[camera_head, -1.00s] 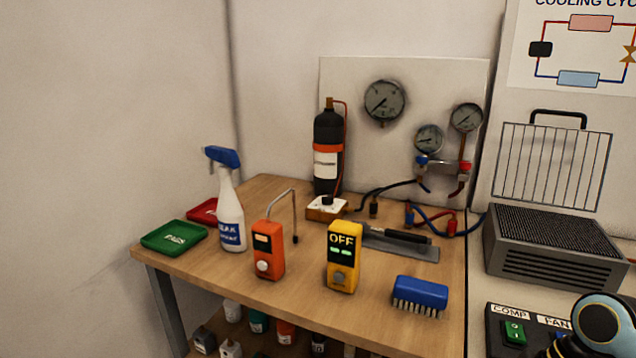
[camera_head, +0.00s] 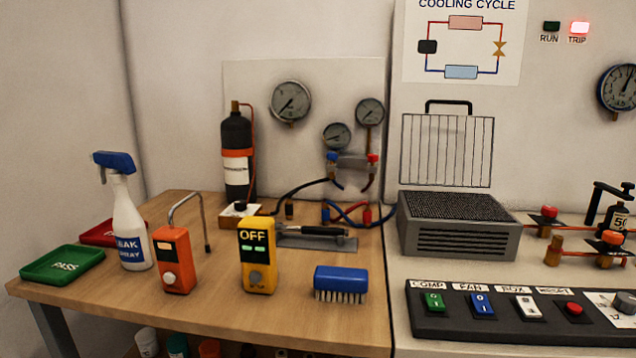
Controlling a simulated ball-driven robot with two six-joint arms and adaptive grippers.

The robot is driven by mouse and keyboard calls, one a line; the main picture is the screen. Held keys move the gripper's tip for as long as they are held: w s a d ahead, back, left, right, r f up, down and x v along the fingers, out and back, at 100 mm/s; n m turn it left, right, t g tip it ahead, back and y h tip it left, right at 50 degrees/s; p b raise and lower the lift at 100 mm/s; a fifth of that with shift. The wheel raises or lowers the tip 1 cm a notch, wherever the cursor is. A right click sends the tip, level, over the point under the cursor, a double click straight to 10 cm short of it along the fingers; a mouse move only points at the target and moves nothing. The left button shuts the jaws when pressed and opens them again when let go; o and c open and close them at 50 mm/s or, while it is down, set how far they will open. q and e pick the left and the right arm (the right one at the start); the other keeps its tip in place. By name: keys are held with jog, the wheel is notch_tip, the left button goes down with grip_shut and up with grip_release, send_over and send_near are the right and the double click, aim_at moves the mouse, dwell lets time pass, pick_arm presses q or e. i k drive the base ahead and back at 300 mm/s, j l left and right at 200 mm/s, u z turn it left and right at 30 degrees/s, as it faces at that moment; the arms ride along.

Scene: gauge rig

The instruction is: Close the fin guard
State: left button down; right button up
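The fin guard (camera_head: 447,150) is a wire grille with a black handle (camera_head: 448,104) along its top. It stands upright, raised open at the back of a grey finned box (camera_head: 458,236). The dark fins (camera_head: 458,206) on top of the box are uncovered. Neither of my grippers shows in the head view now.
A switch panel (camera_head: 520,312) lies in front of the box. Copper pipes with red-capped valves (camera_head: 548,213) stand to its right. The wooden table at left holds a blue brush (camera_head: 341,282), a yellow meter (camera_head: 258,256), an orange detector (camera_head: 174,260) and a spray bottle (camera_head: 130,225).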

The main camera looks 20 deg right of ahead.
aim_at(431, 101)
jog(key=z, duration=1.35)
